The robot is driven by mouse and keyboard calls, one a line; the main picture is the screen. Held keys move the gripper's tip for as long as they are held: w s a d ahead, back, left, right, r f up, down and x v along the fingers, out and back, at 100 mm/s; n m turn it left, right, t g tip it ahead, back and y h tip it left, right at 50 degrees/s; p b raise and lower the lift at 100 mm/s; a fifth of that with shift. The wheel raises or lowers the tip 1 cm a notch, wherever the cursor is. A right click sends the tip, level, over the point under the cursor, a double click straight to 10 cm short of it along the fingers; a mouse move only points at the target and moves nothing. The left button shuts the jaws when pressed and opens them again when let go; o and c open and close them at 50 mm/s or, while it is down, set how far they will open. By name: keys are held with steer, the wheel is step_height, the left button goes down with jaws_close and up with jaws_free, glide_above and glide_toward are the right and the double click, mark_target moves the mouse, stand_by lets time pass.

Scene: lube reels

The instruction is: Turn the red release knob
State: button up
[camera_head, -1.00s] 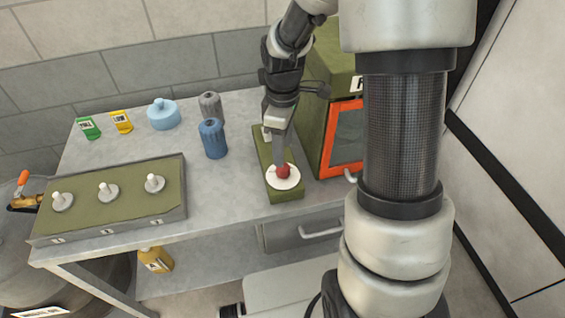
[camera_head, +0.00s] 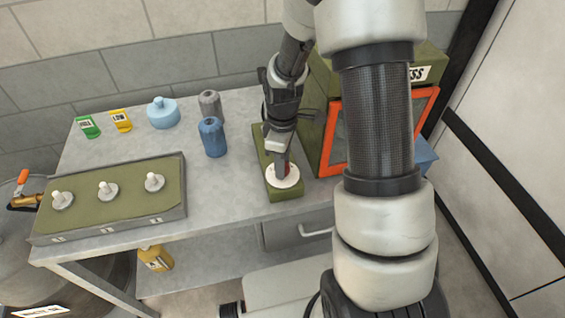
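The red knob (camera_head: 288,169) sits on a white round dial (camera_head: 286,182) at the front end of a green box (camera_head: 288,194) on the table. Only a thin strip of red shows; the rest of the knob is hidden behind my gripper. My gripper (camera_head: 281,174) points down at the knob, its tip over the dial. It overlaps the knob in the picture, but I cannot tell whether its fingers are shut on it.
A green cabinet with an orange-framed door (camera_head: 331,140) stands close right of the green box. A blue canister (camera_head: 213,138) and a grey one (camera_head: 210,106) stand to the left. A green panel with three white knobs (camera_head: 112,215) is at front left.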

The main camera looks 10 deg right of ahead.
steer(key=shift+c, duration=0.7)
steer(key=shift+m, duration=0.4)
steer(key=m+b, duration=0.1)
steer(key=m, duration=0.1)
steer(key=shift+m+b, duration=0.4)
steer(key=m+b, duration=0.1)
steer(key=m, duration=0.4)
steer(key=m+b, duration=0.1)
steer(key=m, duration=0.8)
steer(key=shift+r, duration=0.1)
steer(key=shift+m, duration=0.3)
steer(key=o, duration=1.1)
steer(key=shift+c, duration=0.2)
